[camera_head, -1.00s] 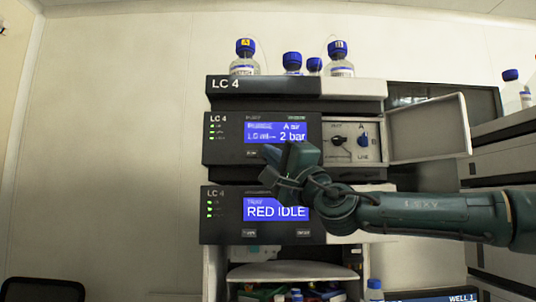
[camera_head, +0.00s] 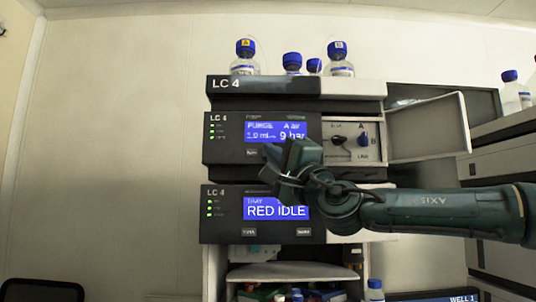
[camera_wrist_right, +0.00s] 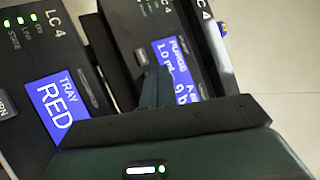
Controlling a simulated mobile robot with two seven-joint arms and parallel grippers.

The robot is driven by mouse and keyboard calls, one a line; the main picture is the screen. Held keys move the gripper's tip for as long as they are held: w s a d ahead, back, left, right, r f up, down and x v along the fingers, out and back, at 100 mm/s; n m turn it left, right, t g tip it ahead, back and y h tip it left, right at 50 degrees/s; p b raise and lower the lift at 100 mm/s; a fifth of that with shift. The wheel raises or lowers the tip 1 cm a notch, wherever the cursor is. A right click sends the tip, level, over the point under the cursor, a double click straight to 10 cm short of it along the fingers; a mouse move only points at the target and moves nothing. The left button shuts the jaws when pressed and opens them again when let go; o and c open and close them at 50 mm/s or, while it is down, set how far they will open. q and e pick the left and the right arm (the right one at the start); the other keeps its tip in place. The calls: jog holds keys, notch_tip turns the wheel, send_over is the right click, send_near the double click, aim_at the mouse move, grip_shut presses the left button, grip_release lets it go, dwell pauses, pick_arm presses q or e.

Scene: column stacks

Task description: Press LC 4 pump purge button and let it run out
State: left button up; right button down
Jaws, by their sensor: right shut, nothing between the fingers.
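The LC 4 pump (camera_head: 227,151) is the upper module with a lit blue display (camera_head: 262,130), reading PURGE, A air and 9 bar. A small button (camera_head: 252,152) sits below the display's left part. My right gripper (camera_head: 268,151) is shut and empty, with its tip at the pump's front just right of that button. Whether it touches the panel is unclear. It hides the panel below the display's right part. In the right wrist view the closed fingers (camera_wrist_right: 153,88) point at the pump front, overlapping the edge of its display (camera_wrist_right: 180,68). My left gripper is not in view.
The tray module (camera_head: 222,222) below shows RED IDLE. Right of the pump display is a panel with two knobs (camera_head: 338,140), its white door (camera_head: 430,127) swung open. Several blue-capped bottles (camera_head: 245,57) stand on top. The wall at left is clear.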

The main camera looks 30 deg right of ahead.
jog(key=s+a, duration=0.1)
jog(key=s+b, duration=0.1)
jog(key=s, duration=0.1)
jog(key=s+a, duration=0.1)
jog(key=shift+s+a+b, duration=0.15)
jog(key=shift+a+b, duration=0.2)
jog(key=shift+r, duration=0.15)
dwell(0.6)
